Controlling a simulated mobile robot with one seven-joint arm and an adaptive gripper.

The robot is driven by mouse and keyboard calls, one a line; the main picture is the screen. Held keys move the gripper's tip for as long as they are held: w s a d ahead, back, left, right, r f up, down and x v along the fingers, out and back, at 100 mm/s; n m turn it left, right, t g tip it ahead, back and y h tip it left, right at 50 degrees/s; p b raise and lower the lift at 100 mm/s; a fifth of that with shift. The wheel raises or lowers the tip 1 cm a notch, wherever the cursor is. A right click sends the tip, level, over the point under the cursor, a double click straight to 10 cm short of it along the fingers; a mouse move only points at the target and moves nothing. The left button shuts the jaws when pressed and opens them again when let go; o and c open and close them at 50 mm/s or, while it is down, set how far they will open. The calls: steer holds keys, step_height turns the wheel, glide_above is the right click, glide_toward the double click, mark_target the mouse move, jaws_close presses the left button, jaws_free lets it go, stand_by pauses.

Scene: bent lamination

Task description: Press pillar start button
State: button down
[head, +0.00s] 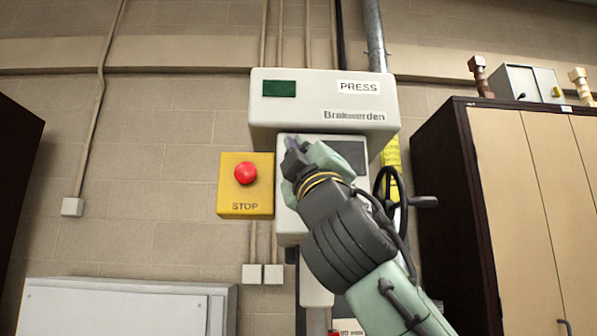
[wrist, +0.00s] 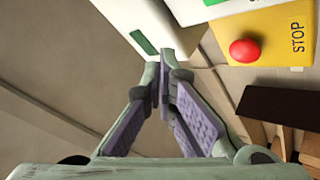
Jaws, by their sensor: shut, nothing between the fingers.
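The press pillar's upper housing (head: 300,108) is off-white, with a green rectangle (head: 279,88) at left and a "PRESS" label at right. Below it is a pale control panel (head: 290,227), largely covered by my arm. I cannot pick out a start button; my gripper may hide it. My gripper (head: 291,146) is shut and empty, its tip in front of the panel's upper left; contact cannot be told. In the wrist view its fingers (wrist: 164,62) meet near a white housing with the green rectangle (wrist: 143,42).
A yellow STOP box (head: 232,200) with a red button (head: 245,173) is close left of my gripper; it also shows in the wrist view (wrist: 285,35). A black handwheel (head: 390,190) is right of the panel. A dark-sided cabinet (head: 450,210) stands at right, a grey cabinet (head: 120,308) lower left.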

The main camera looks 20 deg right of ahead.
steer(key=w+d+p, duration=0.2)
steer(key=w, duration=0.6)
steer(key=shift+w+d, duration=0.15)
steer(key=shift+d, duration=0.05)
steer(key=shift+w+p, duration=0.15)
steer(key=shift+p, duration=0.3)
stand_by(0.9)
steer(key=shift+w+d, duration=0.15)
steer(key=shift+w, duration=0.1)
steer(key=shift+w+d+p, duration=0.1)
steer(key=shift+w+p, duration=0.4)
steer(key=shift+p, duration=0.05)
stand_by(0.6)
stand_by(0.3)
steer(key=shift+s+a, duration=0.2)
steer(key=shift+s, duration=0.7)
